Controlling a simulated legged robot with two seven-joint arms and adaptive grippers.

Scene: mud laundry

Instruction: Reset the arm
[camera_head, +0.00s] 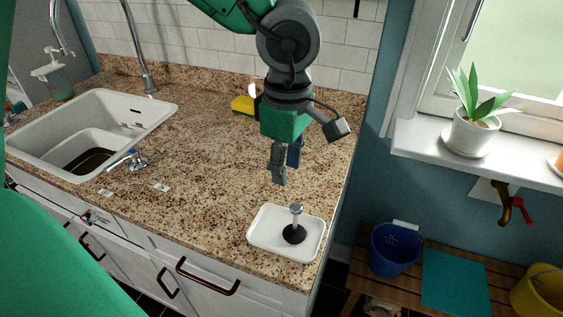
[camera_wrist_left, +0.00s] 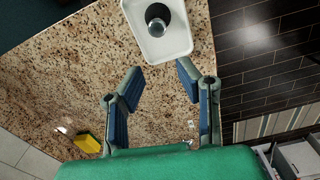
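My left gripper (camera_head: 287,165) hangs over the right end of the granite counter, fingers pointing down. In the left wrist view its two fingers (camera_wrist_left: 160,85) are spread apart with nothing between them. A white tray (camera_head: 260,239) lies on the counter just in front of and below the gripper, apart from it. A black-based plunger-like piece with a metal stem (camera_head: 295,228) stands upright in the tray. The tray also shows at the top of the left wrist view (camera_wrist_left: 172,48). My right gripper is in neither view.
A white sink (camera_head: 150,108) with a tall tap is at the left. A yellow sponge (camera_head: 242,105) is behind the gripper. A sill with a potted plant (camera_head: 473,130) is at the right. The counter's middle is clear.

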